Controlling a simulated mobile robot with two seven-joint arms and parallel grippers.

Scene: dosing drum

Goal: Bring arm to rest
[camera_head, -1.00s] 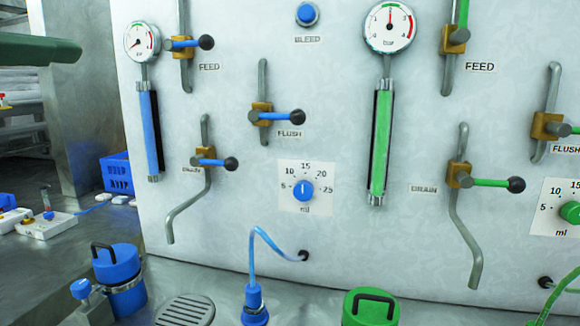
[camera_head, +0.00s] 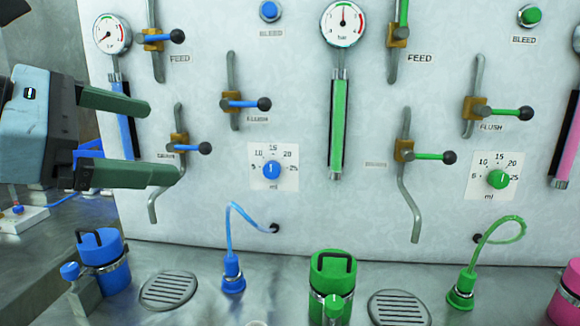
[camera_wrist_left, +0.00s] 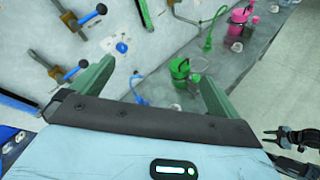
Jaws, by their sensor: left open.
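My left gripper (camera_head: 163,140) comes in from the left in the head view. Its two green fingers are apart with nothing between them. It hangs in front of the white panel's left part and covers part of the blue column gauge (camera_head: 124,135). The left wrist view also shows the open left gripper (camera_wrist_left: 155,88), with the panel and bench beyond its fingers. A dark jointed part (camera_wrist_left: 284,136) at the right edge of the left wrist view looks like my other arm's gripper; its jaws are too small to read.
The panel carries valve levers, dials (camera_head: 272,170) and gauges (camera_head: 343,24). On the metal bench below stand a blue canister (camera_head: 104,262), a green canister (camera_head: 331,280), hose fittings (camera_head: 232,272) and drain grates (camera_head: 169,290). The floor (camera_wrist_left: 290,75) at the right of the wrist view is clear.

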